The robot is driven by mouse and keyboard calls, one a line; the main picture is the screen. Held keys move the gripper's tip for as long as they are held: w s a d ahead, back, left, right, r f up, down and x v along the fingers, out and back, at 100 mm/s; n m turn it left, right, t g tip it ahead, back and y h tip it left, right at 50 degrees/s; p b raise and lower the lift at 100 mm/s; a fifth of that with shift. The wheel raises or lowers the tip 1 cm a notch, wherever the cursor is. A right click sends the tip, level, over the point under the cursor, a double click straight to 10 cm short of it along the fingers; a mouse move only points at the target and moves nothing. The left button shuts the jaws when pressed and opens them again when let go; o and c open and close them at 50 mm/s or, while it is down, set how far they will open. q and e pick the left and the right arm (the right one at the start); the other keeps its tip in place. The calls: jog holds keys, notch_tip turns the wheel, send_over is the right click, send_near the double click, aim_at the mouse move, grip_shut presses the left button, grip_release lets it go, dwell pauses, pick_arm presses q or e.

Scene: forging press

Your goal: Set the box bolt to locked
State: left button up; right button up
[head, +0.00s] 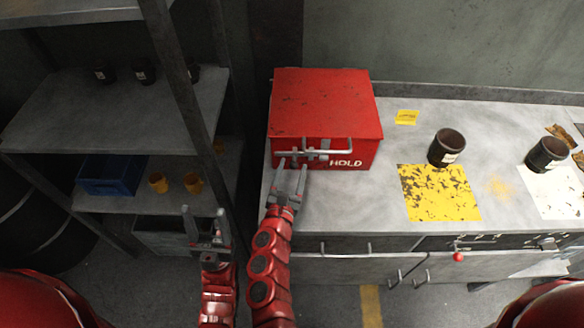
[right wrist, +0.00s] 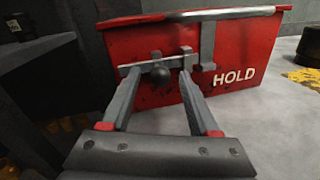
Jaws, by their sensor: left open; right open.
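The red box (head: 322,105), marked HOLD, stands lid shut at the left end of the workbench. Its grey sliding bolt (head: 311,155) runs horizontally across the front, left of the lettering. In the right wrist view, the bolt's bar (right wrist: 173,62) carries a round dark knob (right wrist: 160,76), and its right end lies by the lid handle's bracket (right wrist: 207,45). My right gripper (head: 292,164) is open just in front of the bolt. In the right wrist view its fingers appear on either side of the knob; contact is unclear. My left gripper (head: 206,212) is open and empty, left of the bench.
Two dark cups (head: 447,149) (head: 547,155) stand on the bench, beside a yellow worn patch (head: 440,193) and a white one (head: 553,192). Left is a metal shelf (head: 70,115) with a blue bin (head: 110,176) and yellow cups (head: 158,183). The bench near the box is clear.

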jog(key=shift+c, duration=0.2)
grip_shut()
dwell(1.3)
